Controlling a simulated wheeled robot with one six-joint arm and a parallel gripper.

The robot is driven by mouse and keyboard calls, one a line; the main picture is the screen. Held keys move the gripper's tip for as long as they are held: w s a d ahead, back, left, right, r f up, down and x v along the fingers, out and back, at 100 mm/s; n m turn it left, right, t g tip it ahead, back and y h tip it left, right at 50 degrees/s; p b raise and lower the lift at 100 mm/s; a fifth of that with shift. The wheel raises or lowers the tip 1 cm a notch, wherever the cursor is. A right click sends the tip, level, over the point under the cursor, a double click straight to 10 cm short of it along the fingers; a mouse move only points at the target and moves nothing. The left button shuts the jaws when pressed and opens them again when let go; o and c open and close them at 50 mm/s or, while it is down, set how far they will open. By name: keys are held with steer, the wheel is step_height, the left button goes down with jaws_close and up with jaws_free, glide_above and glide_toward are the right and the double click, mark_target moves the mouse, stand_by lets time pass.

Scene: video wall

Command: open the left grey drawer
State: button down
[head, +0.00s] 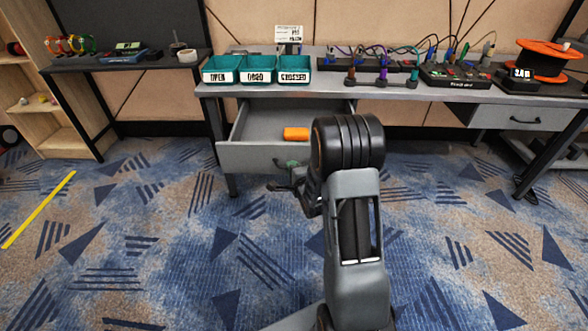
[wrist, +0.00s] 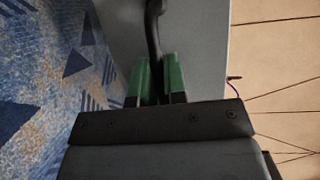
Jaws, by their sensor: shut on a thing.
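The left grey drawer (head: 243,157) is pulled out from under the grey workbench, and its inside shows in the head view. An orange block (head: 296,134) lies inside it. In the wrist view, the drawer's grey front (wrist: 200,35) fills the upper middle, with its black handle (wrist: 153,25) running down between my fingers. My gripper (wrist: 159,72) has green finger pads and is shut on the handle. In the head view, my gripper (head: 292,164) is at the drawer's front, and my arm hides the right end of the drawer.
Teal bins (head: 258,70) stand on the bench (head: 345,93) above the drawer. Cabled devices (head: 455,75) and an orange spool (head: 543,60) sit to the right. A right grey drawer (head: 490,117) is shut. The carpet (head: 160,260) in front is clear.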

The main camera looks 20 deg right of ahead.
steer(key=c, duration=1.2)
jaws_free()
steer(key=shift+s+a+r+p, duration=0.1)
steer(key=shift+s+r+p, duration=0.15)
steer(key=shift+s+p, duration=1.8)
steer(key=shift+s+a+r+p, duration=0.15)
steer(key=shift+s+r+p, duration=0.1)
steer(key=shift+s+p, duration=1.85)
steer(key=shift+s+a+r+p, duration=0.1)
steer(key=shift+s+r+p, duration=0.15)
steer(key=shift+s+p, duration=1.8)
steer(key=shift+s+b, duration=0.7)
steer(key=shift+b, duration=0.05)
